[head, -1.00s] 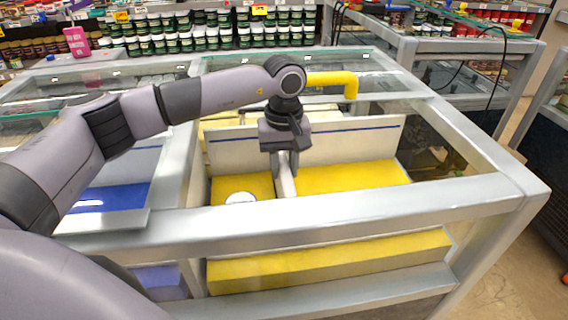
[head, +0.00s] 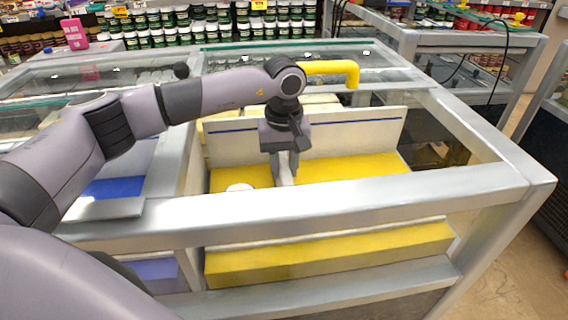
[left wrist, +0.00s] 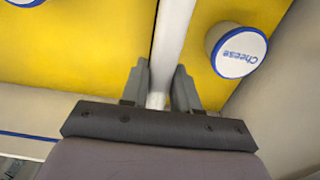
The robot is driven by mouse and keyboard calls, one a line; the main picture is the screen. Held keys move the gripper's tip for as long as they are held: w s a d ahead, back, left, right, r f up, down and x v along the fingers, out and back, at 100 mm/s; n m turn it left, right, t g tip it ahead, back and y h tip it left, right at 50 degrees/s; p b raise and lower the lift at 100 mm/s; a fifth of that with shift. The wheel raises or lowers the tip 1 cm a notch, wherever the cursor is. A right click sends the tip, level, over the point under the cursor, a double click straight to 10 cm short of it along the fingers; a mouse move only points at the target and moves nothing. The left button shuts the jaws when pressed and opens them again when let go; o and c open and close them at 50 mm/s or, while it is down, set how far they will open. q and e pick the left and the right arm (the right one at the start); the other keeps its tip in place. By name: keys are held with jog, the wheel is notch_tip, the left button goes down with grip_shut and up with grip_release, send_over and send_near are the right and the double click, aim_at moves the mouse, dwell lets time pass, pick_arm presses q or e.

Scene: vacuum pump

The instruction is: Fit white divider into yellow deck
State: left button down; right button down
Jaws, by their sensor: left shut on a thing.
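My left gripper (head: 285,152) is shut on the white divider (head: 286,174), a thin upright strip below the fingers in the head view. In the left wrist view the fingers (left wrist: 161,88) grip the divider (left wrist: 173,35) from both sides, and it runs up and away from them. The yellow deck (head: 350,166) lies below, inside the glass-sided case, and also shows in the left wrist view (left wrist: 75,45). Whether the divider's lower edge touches the deck or sits in a slot cannot be told. My right gripper is not in view.
A long white panel (head: 355,135) with a blue stripe stands behind the gripper. A white tub marked Cheese (left wrist: 238,50) sits on the deck beside the divider. The case's thick metal front rail (head: 330,197) is nearer me. A yellow pipe (head: 335,68) stands behind.

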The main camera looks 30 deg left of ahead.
pick_arm(q)
jog(key=shift+f, duration=0.25)
jog(key=c, duration=0.8)
grip_release()
notch_tip(320, 180, up, 7)
jog(key=shift+r, duration=0.15)
